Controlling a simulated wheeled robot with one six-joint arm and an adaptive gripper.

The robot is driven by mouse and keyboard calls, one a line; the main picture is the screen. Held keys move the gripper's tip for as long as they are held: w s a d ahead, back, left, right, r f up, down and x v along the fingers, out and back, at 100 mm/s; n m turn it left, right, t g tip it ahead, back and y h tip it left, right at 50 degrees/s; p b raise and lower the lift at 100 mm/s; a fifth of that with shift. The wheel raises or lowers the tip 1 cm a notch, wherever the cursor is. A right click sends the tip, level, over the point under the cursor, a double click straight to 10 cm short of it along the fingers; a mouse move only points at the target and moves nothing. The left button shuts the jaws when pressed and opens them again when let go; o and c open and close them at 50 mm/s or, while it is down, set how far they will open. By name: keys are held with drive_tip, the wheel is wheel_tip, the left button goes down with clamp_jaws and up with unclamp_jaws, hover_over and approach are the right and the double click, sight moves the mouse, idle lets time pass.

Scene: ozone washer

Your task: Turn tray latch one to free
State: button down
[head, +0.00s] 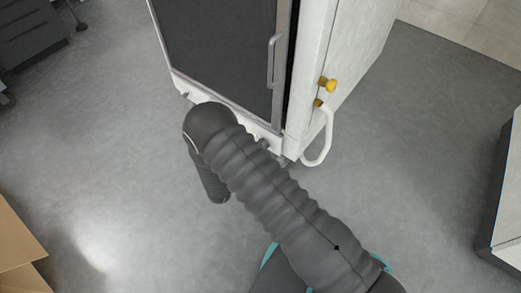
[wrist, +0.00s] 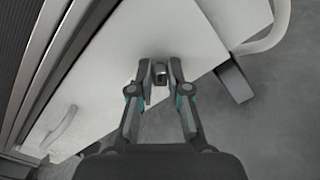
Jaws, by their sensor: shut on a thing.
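In the wrist view, my gripper (wrist: 159,75) has its two fingers on either side of a small dark grey latch (wrist: 159,70) on the white tray front (wrist: 190,50). It is shut on this latch. A second, lighter grey latch (wrist: 62,128) is at the lower left on the same white surface, clear of my gripper. No numbers can be read on the latches. In the head view, my arm hides the gripper and the held latch. A small grey piece (head: 263,143) shows at the right end of the white ledge.
The washer's dark door (head: 222,50) with a grey handle (head: 272,62) stands above the ledge. Yellow fittings (head: 327,85) and a white hose (head: 325,140) are on its right side. A cardboard box (head: 15,245) is at lower left.

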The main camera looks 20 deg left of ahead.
drive_tip(key=m+b, duration=0.1)
drive_tip(key=m, duration=0.8)
drive_tip(key=shift+m, duration=0.4)
drive_tip(key=shift+f, duration=0.1)
drive_tip(key=c, duration=1.2)
unclamp_jaws()
drive_tip(key=shift+o, duration=0.2)
drive_tip(key=shift+s, duration=0.1)
drive_tip(key=v, duration=1.1)
drive_tip(key=shift+s+a, duration=0.2)
drive_tip(key=shift+s, duration=0.15)
